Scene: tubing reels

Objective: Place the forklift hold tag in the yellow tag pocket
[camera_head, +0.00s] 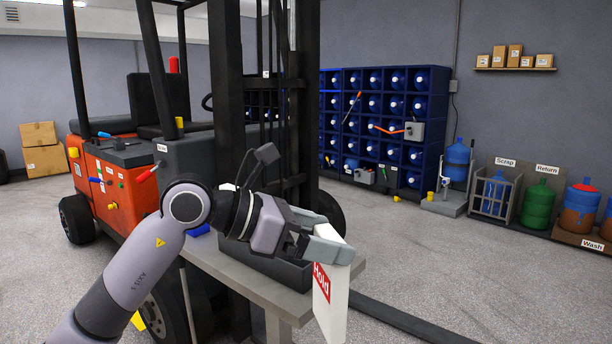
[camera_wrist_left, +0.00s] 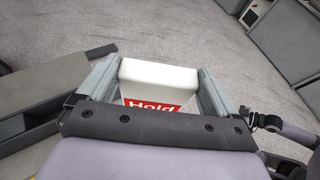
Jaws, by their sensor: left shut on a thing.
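My left gripper (camera_head: 328,238) is shut on the forklift hold tag (camera_head: 334,308), a white slab with a red "Hold" label. The tag hangs below the fingers, in front of the grey bench. In the left wrist view the tag (camera_wrist_left: 158,75) sits between the two grey fingers, its red label partly hidden by the gripper body. I cannot tell which yellow piece is the tag pocket; small yellow parts show on the orange forklift (camera_head: 115,190), and a yellow piece (camera_head: 138,320) shows low beside its front wheel. My right gripper is not in view.
A grey bench (camera_head: 290,300) with a dark tray (camera_head: 285,272) stands under my left arm, close to the forklift mast (camera_head: 228,90). A dark fork (camera_head: 410,322) extends low at the right. A blue bottle rack (camera_head: 385,77) stands behind. Open floor (camera_head: 480,260) lies to the right.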

